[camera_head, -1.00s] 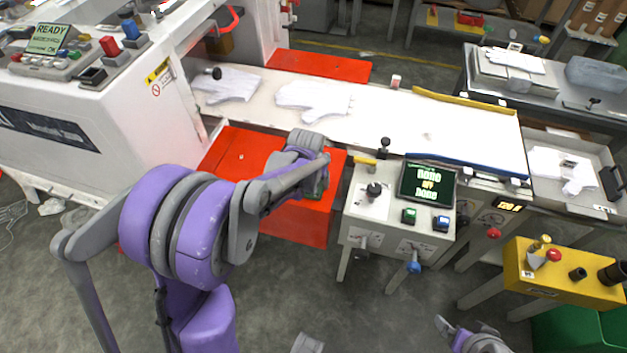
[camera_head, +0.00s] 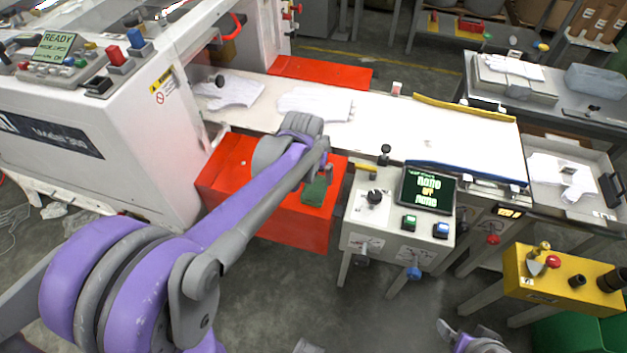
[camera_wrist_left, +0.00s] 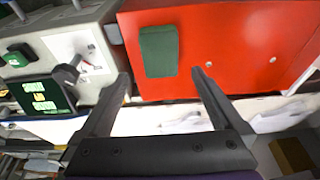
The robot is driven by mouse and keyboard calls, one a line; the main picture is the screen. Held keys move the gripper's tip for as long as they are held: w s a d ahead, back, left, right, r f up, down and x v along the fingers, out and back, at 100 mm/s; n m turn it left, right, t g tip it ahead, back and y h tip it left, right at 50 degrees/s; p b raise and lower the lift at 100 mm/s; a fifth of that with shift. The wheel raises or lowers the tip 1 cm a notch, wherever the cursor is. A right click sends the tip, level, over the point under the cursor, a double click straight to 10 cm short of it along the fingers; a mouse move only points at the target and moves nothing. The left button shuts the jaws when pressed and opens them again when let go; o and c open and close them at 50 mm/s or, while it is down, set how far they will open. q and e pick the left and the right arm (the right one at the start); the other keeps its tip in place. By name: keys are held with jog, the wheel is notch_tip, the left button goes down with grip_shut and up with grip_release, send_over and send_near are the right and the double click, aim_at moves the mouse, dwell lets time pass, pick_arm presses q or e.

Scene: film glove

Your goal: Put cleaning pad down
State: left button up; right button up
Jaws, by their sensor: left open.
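The green cleaning pad (camera_head: 315,192) lies on the red surface (camera_head: 230,165) in front of the conveyor, near its right edge. It also shows whole in the left wrist view (camera_wrist_left: 158,52), with bare red around it. In the left wrist view my left gripper (camera_wrist_left: 161,77) is open, with a finger to each side of the pad's near end and a gap to both. Part of my right arm's end (camera_head: 470,340) shows at the bottom edge; its jaws are unclear.
White gloves (camera_head: 315,102) lie on the white conveyor (camera_head: 430,130) behind the red surface. A control box (camera_head: 375,215) with a screen and knobs stands close on the right. The white machine (camera_head: 110,130) stands on the left.

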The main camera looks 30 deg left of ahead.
pick_arm(q)
jog(key=s+d+m+t, duration=0.1)
jog(key=s+d, duration=0.4)
jog(key=s, duration=0.4)
jog(key=s+d+m+t, duration=0.1)
jog(key=s+d, duration=0.3)
jog(key=s, duration=0.6)
jog(key=shift+d+m+h, duration=0.35)
jog(key=shift+m+h, duration=0.05)
jog(key=shift+s+r, duration=0.1)
jog(key=r+p, duration=0.2)
jog(key=r, duration=0.1)
jog(key=shift+w+p, duration=0.35)
jog(key=shift+w, duration=0.15)
